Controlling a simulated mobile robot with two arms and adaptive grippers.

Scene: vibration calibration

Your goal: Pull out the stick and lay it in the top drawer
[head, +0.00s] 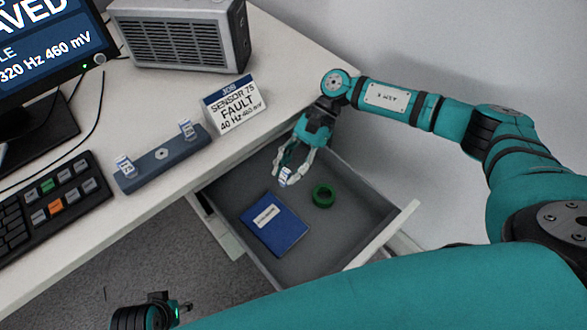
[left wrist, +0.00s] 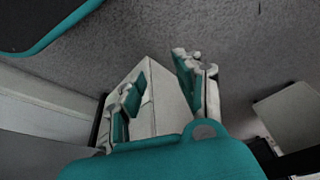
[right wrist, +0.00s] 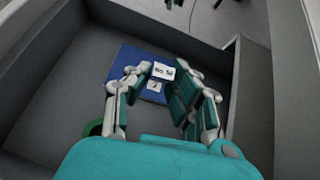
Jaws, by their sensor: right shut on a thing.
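My right gripper (head: 289,168) is shut on a small stick (head: 286,175) with a white label. It holds the stick over the open top drawer (head: 349,187). The right wrist view shows the fingers (right wrist: 163,82) around the small labelled stick (right wrist: 154,86), partly hidden, with the drawer below. I cannot tell whether the stick touches the drawer floor. My left gripper (left wrist: 160,88) is open and empty in the left wrist view; part of it (head: 165,303) shows at the bottom of the head view.
A blue notebook (head: 279,231) and a green ring (head: 324,195) lie in the drawer. On the desk are a grey bar (head: 147,173) with two upright labelled sticks, a "SENSOR 75 FAULT" card (head: 235,105), a speaker-like box (head: 180,37), a keyboard (head: 55,207) and a monitor (head: 45,45).

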